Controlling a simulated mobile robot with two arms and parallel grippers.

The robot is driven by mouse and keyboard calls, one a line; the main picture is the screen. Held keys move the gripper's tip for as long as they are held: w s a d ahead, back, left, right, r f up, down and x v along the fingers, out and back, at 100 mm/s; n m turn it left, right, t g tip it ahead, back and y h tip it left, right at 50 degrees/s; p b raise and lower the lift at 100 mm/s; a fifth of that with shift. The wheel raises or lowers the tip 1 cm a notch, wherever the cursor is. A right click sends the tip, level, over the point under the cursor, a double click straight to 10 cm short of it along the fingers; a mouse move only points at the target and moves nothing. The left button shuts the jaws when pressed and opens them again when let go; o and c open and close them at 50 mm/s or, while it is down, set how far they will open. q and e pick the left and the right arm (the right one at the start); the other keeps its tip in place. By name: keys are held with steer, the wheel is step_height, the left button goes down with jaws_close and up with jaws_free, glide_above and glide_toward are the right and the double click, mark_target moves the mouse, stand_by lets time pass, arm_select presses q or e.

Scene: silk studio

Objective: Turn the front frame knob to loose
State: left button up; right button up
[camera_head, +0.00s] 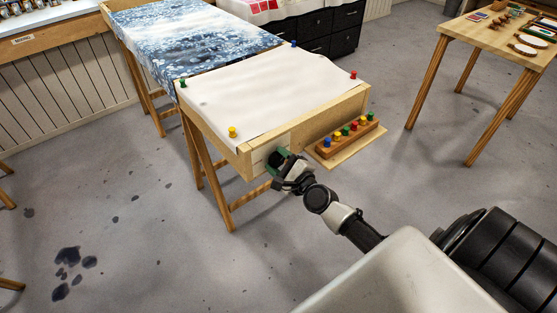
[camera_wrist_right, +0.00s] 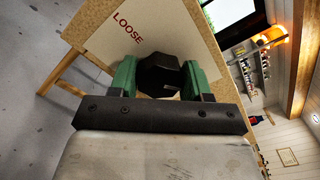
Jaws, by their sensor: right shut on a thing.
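The front frame knob (camera_wrist_right: 158,74) is black and faceted, and sits on the front of the wooden frame (camera_head: 330,110). My right gripper (camera_head: 284,163) is at the frame's front left end. In the right wrist view its two green fingers (camera_wrist_right: 158,78) are shut on the knob, one on each side. A pale label plate (camera_wrist_right: 175,28) lies behind the knob, with the word LOOSE in dark red to the knob's upper left. The rest of the plate is hidden by the knob and fingers. My left gripper is out of view.
White cloth (camera_head: 270,90) lies stretched on the frame, with coloured pins at its corners. A wooden rack (camera_head: 346,143) of several coloured pins sits on a ledge right of my gripper. Another table (camera_head: 490,35) stands at the right. The floor in front is clear.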

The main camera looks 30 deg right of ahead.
steer(key=n, duration=0.3)
steer(key=shift+n, duration=0.4)
steer(key=n+p, duration=0.1)
steer(key=n, duration=0.2)
steer(key=shift+n, duration=0.3)
steer(key=n+p, duration=0.1)
steer(key=n, duration=0.2)
steer(key=shift+n, duration=0.4)
steer(key=n+p, duration=0.1)
steer(key=n, duration=0.3)
steer(key=shift+p, duration=0.3)
steer(key=n+p, duration=0.2)
steer(key=n, duration=0.4)
steer(key=shift+n, duration=0.4)
steer(key=n+p, duration=0.1)
steer(key=n, duration=0.2)
steer(key=shift+f+n, duration=0.1)
steer(key=shift+n, duration=1.5)
steer(key=shift+p, duration=0.3)
